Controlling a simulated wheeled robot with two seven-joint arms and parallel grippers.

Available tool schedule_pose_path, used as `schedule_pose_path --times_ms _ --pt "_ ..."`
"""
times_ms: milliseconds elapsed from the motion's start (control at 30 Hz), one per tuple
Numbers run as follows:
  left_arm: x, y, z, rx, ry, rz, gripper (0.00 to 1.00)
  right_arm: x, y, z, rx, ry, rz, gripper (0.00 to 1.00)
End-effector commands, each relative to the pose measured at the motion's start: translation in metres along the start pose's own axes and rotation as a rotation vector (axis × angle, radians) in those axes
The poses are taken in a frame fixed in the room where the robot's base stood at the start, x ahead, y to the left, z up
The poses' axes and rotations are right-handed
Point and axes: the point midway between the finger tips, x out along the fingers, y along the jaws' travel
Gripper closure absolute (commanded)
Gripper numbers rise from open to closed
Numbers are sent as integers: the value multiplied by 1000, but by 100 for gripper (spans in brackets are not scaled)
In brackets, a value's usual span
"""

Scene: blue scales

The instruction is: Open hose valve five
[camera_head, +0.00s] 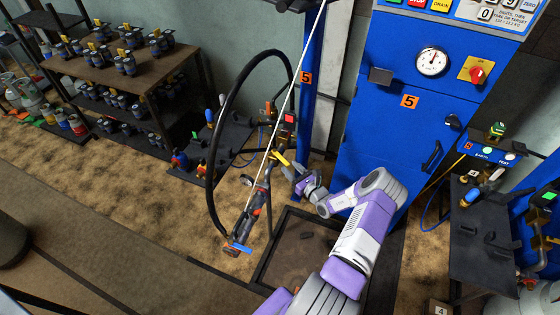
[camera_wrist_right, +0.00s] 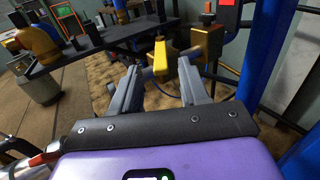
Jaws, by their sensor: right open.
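A black hose (camera_head: 213,160) loops down in front of the blue post (camera_head: 303,100), which has an orange number 5 tag (camera_head: 305,78). A dark filling head with red parts (camera_head: 257,205) hangs there, tilted, with a blue piece at its lower end. In the right wrist view the yellow lever (camera_wrist_right: 160,56) shows between and just beyond the fingertips of my right gripper (camera_wrist_right: 159,78), which are apart. I cannot tell whether they touch it. My left gripper is out of view.
A blue cabinet (camera_head: 385,135) with a gauge (camera_head: 432,62) and another 5 tag stands right of the post. A dark floor platform (camera_head: 300,250) lies below my right arm. Shelves with several small cylinders (camera_head: 130,75) stand at the left. Carpet (camera_head: 120,190) is open at the lower left.

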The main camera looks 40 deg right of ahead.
Motion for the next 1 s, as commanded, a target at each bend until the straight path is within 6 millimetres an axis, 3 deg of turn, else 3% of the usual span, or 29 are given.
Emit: schedule_pose_path --times_ms 433,833,867,1000 --pt "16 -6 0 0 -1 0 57 63 0 0 -2 -3 1 55" --pt "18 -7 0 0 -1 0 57 73 -1 1 1 -1 -2 55" --pt "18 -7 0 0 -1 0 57 73 0 1 1 -1 -2 57" --pt "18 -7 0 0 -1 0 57 73 0 1 1 -1 -1 78"
